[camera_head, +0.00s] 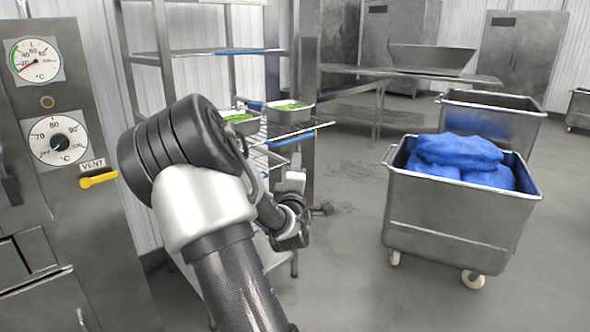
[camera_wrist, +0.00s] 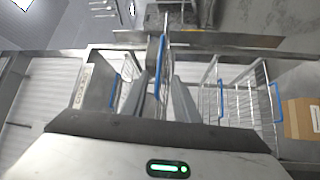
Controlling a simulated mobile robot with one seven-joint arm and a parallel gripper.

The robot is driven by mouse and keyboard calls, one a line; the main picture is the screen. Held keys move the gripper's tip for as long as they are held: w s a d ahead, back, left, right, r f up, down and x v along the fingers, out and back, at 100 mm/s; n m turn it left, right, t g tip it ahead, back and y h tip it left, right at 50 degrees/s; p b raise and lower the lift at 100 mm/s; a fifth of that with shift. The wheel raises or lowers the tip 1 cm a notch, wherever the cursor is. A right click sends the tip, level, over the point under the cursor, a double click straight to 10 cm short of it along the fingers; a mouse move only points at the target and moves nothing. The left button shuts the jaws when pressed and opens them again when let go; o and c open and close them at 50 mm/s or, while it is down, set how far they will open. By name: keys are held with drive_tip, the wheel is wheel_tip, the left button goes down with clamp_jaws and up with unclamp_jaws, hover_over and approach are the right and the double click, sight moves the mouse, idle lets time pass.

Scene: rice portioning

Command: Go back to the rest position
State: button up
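My gripper (camera_wrist: 159,88) shows in the wrist view with its two grey fingers apart, so it is open. A blue-edged wire part shows between and beyond the fingers; I see no clear grip on it. In the head view my arm bends down in front of a metal rack (camera_head: 207,51), and its end is beside the rack's lower shelves. The fingers are hard to make out there.
Two metal trays with green food, a near one (camera_head: 243,123) and a farther one (camera_head: 289,113), sit on the rack. An oven panel (camera_head: 80,115) stands left. A steel cart (camera_head: 445,222) holds blue bags (camera_head: 458,152) at right. Floor between rack and cart is clear.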

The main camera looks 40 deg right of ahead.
idle(0.6)
drive_tip(key=s+a+m+g+y, duration=0.2)
drive_tip(key=s+a+m+y, duration=0.25)
drive_tip(key=a, duration=0.75)
drive_tip(key=s+a+m+g+y, duration=0.25)
drive_tip(key=a+y, duration=0.35)
drive_tip(key=a, duration=0.5)
drive_tip(key=s+a+m+g+y, duration=0.1)
drive_tip(key=s+a+g, duration=0.1)
drive_tip(key=s+a, duration=0.7)
drive_tip(key=s+a+g+y, duration=0.1)
drive_tip(key=s+a+g, duration=0.3)
drive_tip(key=s, duration=0.9)
wheel_tip(320, 180, up, 26)
drive_tip(key=t+p, duration=0.1)
drive_tip(key=p, duration=2.5)
drive_tip(key=shift+a+r, duration=0.15)
drive_tip(key=shift+a, duration=0.05)
